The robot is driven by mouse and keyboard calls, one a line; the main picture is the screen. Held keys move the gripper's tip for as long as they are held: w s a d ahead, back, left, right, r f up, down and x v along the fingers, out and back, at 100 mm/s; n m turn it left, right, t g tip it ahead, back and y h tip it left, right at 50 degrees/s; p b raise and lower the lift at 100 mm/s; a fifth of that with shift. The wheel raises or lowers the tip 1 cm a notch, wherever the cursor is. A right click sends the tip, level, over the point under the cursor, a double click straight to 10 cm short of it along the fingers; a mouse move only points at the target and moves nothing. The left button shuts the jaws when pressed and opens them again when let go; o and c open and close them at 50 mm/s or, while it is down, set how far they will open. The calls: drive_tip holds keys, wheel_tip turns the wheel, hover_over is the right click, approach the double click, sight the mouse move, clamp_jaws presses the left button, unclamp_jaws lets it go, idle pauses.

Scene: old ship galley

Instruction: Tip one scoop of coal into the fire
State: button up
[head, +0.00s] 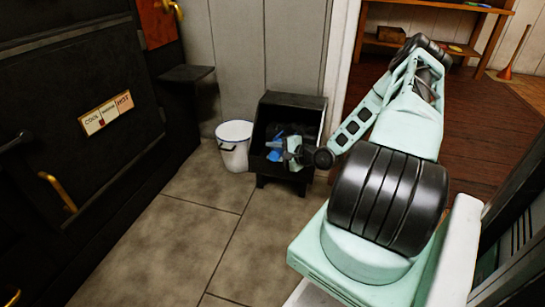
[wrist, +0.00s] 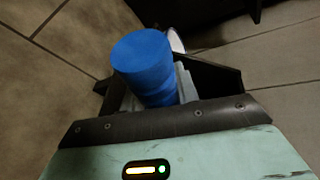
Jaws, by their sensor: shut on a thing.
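My gripper (head: 287,152) is at the open front of the black coal bin (head: 310,105), which stands on short legs against the wall. It is shut on a blue cylinder, which looks like the handle of the scoop (head: 268,146). In the wrist view the blue handle (wrist: 145,62) stands between the fingers of my gripper (wrist: 168,88). The scoop's far end is not clear, and I cannot tell whether it holds coal. The bin's inside is dark. The black stove (head: 60,120) is at the left, with a COOL/WARM/HOT plate (head: 105,113); no fire shows.
A white bucket (head: 234,146) stands just left of the bin. A small dark shelf (head: 186,73) juts from the stove above the floor. Brass handles (head: 57,190) stick out of the stove.

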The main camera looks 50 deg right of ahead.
drive_tip(key=s+a+r+n+p, duration=0.1)
drive_tip(key=s+a+r+p, duration=0.2)
drive_tip(key=a, duration=0.5)
drive_tip(key=s+a+r+n+t+p, duration=0.1)
drive_tip(key=s+a+r+p, duration=0.2)
drive_tip(key=a, duration=0.5)
drive_tip(key=s+a+r+n+h+p, duration=0.1)
drive_tip(key=s+a+r+p, duration=0.3)
drive_tip(key=a+p, duration=0.3)
drive_tip(key=shift+a+r, duration=0.7)
drive_tip(key=shift+a, duration=0.1)
idle(0.6)
drive_tip(key=shift+r, duration=0.1)
